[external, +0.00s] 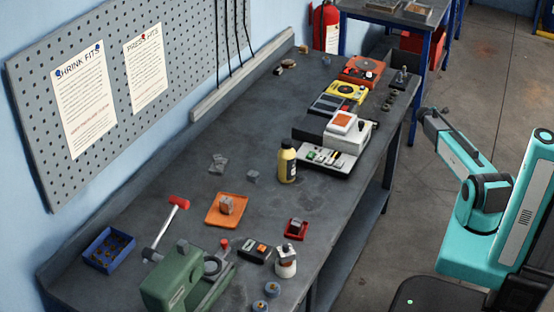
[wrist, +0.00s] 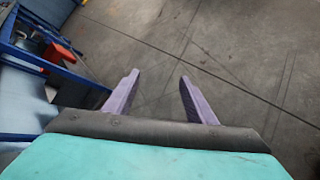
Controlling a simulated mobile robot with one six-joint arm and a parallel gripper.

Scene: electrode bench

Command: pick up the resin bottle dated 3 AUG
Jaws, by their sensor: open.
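A yellow bottle (external: 287,164) with a dark cap and a dark label stands upright on the bench, left of a grey device. A small whitish jar (external: 286,262) with a dark top stands near the front edge. No date can be read on either, so I cannot tell which is the bottle dated 3 AUG. My gripper (wrist: 158,76) is open and empty in the wrist view, its two purple fingers apart over bare floor. In the external view my arm is at the right, clear of the bench; the fingers cannot be made out there.
Several devices, including a yellow one (external: 346,92), line the far right. Floor between bench and arm is clear.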

